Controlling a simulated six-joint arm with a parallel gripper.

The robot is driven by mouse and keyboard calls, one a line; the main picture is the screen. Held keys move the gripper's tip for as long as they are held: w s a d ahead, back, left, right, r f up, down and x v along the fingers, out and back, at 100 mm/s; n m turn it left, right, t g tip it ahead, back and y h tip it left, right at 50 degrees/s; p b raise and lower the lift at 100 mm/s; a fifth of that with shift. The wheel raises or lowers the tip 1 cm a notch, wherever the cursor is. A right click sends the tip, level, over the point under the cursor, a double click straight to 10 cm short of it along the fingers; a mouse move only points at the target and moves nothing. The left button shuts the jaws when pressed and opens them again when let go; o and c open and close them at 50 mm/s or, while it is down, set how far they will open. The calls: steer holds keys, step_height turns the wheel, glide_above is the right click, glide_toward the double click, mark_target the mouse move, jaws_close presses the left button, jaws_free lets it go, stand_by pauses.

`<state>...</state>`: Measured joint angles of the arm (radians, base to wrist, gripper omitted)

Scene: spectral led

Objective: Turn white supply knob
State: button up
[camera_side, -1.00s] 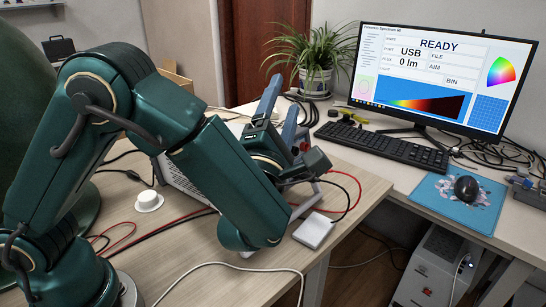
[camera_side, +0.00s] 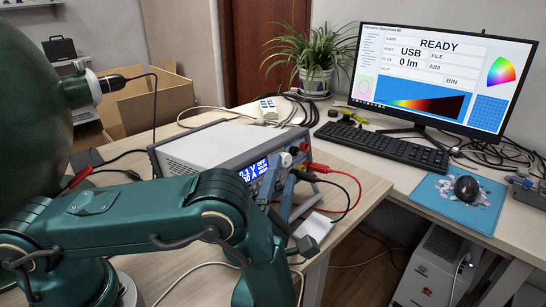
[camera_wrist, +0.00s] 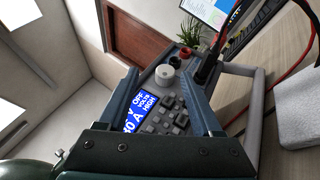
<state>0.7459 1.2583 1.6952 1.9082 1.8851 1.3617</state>
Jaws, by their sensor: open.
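The white supply knob (camera_side: 286,159) is on the front panel of the grey power supply (camera_side: 208,143). In the wrist view the knob (camera_wrist: 165,76) shows whole, between the lines of my two fingers and above the grey buttons. My gripper (camera_side: 277,176) is open in front of the panel, its blue-grey fingers pointing up toward it. In the wrist view my gripper (camera_wrist: 157,85) spans the knob with nothing between its fingers; whether they touch it I cannot tell. The lit blue display (camera_wrist: 139,110) shows OFF, VOLTS and HIGH. My fingers hide part of the panel in the side view.
Red and black leads (camera_side: 340,176) loop from the terminals right of the knob. A white box (camera_side: 316,226) lies near the table edge. A large green sphere (camera_side: 30,110) stands at left. The monitor (camera_side: 435,80) reads READY and 0 lm.

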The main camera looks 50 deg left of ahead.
mark_target(286, 161)
steer(key=shift+w+a+f, duration=0.1)
steer(key=shift+w+a, duration=0.5)
steer(key=shift+w, duration=0.25)
steer(key=shift+w+a, duration=0.15)
steer(key=shift+w, duration=0.2)
jaws_close()
